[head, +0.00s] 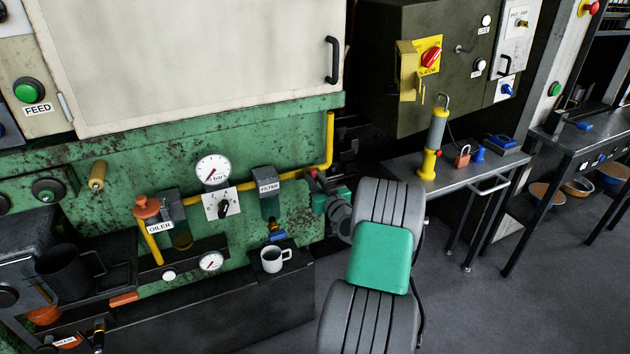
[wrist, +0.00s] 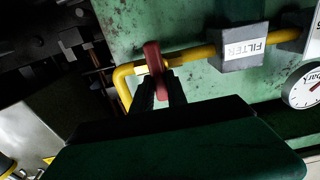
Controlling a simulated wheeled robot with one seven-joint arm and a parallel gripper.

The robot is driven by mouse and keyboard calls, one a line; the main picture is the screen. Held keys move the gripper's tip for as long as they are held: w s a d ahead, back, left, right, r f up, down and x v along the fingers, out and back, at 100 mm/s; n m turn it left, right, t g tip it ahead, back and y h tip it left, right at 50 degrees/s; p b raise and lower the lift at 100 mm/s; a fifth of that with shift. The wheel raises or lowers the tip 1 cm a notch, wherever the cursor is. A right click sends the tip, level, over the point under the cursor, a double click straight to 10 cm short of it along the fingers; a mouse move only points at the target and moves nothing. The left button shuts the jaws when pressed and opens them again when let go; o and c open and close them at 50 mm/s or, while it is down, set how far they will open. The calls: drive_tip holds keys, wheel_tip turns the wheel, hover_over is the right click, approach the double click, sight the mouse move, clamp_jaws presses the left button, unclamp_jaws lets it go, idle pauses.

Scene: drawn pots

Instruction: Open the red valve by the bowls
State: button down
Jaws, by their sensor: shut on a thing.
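The red valve handle (wrist: 153,57) sits on the yellow pipe (wrist: 195,53), and in the wrist view it stands roughly crosswise to the pipe. It shows small in the head view (head: 311,174), partly hidden by my gripper. My gripper (wrist: 160,86) is shut on the handle's lower part, with its dark fingers reaching up from below in the wrist view. The grey filter unit (head: 265,187) is beside the valve on the same pipe, with its bowl below. The oiler unit (head: 160,225) and its amber bowl (head: 182,238) are further left.
A round gauge (head: 212,169) and a selector dial (head: 221,203) are between oiler and filter. A white mug (head: 272,259) stands on the ledge below. A metal side table (head: 455,180) stands right of my arm. Several bowls (head: 546,195) sit under the far-right bench.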

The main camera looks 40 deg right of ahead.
drive_tip(key=shift+f+m, duration=0.1)
drive_tip(key=shift+m, duration=0.2)
drive_tip(key=m+b, duration=0.2)
drive_tip(key=m, duration=0.1)
drive_tip(key=shift+s+d+f+b, duration=0.1)
drive_tip(key=shift+d+b, duration=0.15)
drive_tip(key=shift+b, duration=0.1)
drive_tip(key=m, duration=0.9)
drive_tip(key=f+m+b, duration=0.1)
drive_tip(key=m, duration=0.4)
drive_tip(key=shift+s+d, duration=0.1)
drive_tip(key=shift+d, duration=0.3)
drive_tip(key=shift+m, duration=0.3)
drive_tip(key=c, duration=1.3)
unclamp_jaws()
